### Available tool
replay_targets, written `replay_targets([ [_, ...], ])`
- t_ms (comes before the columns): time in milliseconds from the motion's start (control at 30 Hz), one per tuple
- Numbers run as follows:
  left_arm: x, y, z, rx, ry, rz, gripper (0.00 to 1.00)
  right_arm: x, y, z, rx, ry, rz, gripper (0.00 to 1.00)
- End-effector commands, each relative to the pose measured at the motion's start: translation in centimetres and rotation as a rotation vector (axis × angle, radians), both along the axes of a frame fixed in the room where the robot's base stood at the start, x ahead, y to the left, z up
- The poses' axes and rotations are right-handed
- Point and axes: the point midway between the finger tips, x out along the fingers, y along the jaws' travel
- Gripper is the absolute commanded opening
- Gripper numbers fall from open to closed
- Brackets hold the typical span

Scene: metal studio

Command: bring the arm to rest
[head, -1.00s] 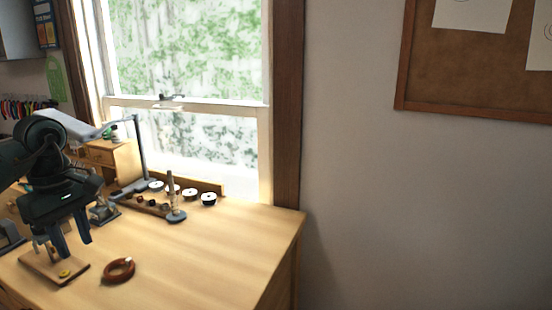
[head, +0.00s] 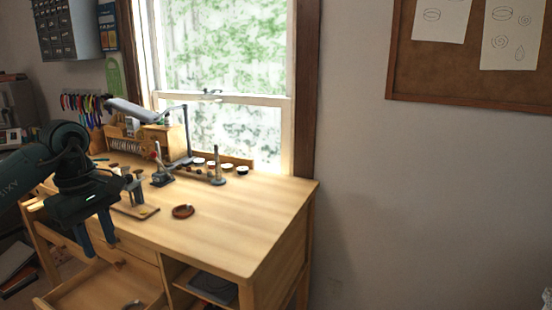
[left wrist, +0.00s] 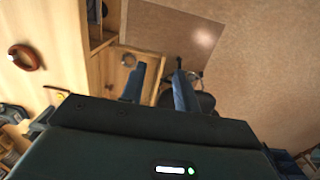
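My left arm comes in from the left in the head view. Its gripper (head: 97,238) points down in front of the desk's (head: 225,225) left front edge, clear of the desktop. In the left wrist view the two blue fingers (left wrist: 160,70) stand apart with nothing between them, above the floor and an open drawer. My right gripper is in neither view.
A lamp (head: 187,135) and several small jars stand at the back. An open drawer (head: 105,290) juts out below the gripper. The desktop's right part is clear.

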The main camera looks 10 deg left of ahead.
Motion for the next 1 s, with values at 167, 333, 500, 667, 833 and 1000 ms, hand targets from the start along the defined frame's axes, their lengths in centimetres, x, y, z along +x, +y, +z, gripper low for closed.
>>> replay_targets([
  [167, 0.8, -9.0, -5.1, -0.280, 0.022, -0.013, 0.31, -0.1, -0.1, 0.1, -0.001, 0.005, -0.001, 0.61],
  [333, -0.7, -19.6, -8.5, -0.675, 0.126, 0.091, 0.31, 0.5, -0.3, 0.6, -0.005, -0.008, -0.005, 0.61],
  [500, -3.4, -29.9, -8.3, -1.199, 0.407, 0.413, 0.31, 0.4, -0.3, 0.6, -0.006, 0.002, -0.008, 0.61],
  [667, -3.7, -33.6, -6.8, -1.608, 0.799, 0.890, 0.31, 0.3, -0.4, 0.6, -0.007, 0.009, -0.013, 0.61],
  [833, -2.6, -32.1, -9.3, -1.881, 1.308, 1.551, 0.31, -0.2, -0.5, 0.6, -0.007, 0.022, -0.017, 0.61],
  [1000, -4.4, -28.3, -17.7, 1.475, -1.431, -1.808, 0.31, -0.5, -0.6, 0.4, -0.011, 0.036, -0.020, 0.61],
])
